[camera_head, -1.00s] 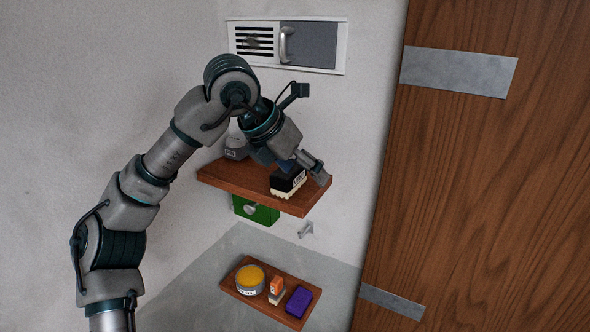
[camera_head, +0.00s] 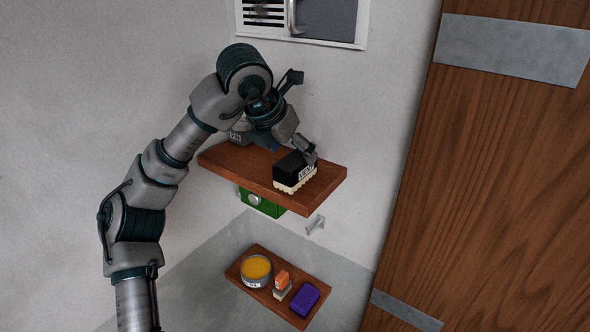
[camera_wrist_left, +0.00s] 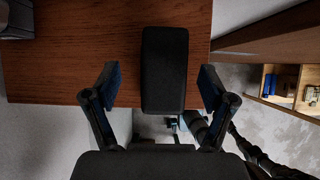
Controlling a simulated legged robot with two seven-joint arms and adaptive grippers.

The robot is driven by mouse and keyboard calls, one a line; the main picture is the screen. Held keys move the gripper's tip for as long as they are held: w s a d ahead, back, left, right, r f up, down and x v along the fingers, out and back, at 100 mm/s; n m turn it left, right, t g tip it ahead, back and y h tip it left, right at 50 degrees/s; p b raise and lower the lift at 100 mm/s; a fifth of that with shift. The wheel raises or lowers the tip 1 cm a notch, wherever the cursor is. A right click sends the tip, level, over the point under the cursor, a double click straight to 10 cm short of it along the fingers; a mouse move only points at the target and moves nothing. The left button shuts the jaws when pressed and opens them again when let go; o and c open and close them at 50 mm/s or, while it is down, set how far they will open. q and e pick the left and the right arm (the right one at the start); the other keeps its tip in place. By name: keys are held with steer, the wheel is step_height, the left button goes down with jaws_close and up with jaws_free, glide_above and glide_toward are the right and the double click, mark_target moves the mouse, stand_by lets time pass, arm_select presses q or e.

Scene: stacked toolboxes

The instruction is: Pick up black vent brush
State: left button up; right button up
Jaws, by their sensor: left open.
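The black vent brush (camera_head: 293,168) is a black block with a white label and pale bristles below. It rests bristles down near the right part of the upper wooden shelf (camera_head: 228,161). My left gripper (camera_head: 299,151) is at the brush's far upper side in the head view, partly hidden. In the left wrist view the brush (camera_wrist_left: 164,70) lies between the two spread fingers, with a gap on each side. The left gripper is open and holds nothing. My right gripper is not in view.
A grey container (camera_head: 240,133) stands at the shelf's back left, and a green box (camera_head: 262,202) is under the shelf. A lower shelf (camera_head: 262,297) holds a yellow-topped tin (camera_head: 256,269), an orange-and-white item (camera_head: 282,283) and a purple block (camera_head: 304,299). A wooden panel (camera_head: 500,180) stands at right.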

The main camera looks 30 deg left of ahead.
mark_target(296, 158)
arm_select(q)
steer(key=shift+d+f, duration=0.1)
steer(key=shift+d, duration=0.05)
steer(key=shift+d+f, duration=0.15)
steer(key=shift+f, duration=0.1)
steer(key=x, duration=0.3)
steer(key=shift+w+d+f+p, duration=0.1)
steer(key=shift+f+p, duration=0.25)
steer(key=shift+w+f, duration=0.35)
steer(key=shift+s+a, duration=0.15)
steer(key=shift+a, duration=0.25)
steer(key=shift+c, duration=1)
steer(key=c, duration=0.4)
steer(key=shift+d, duration=0.15)
steer(key=c, duration=0.7)
steer(key=shift+d, duration=0.15)
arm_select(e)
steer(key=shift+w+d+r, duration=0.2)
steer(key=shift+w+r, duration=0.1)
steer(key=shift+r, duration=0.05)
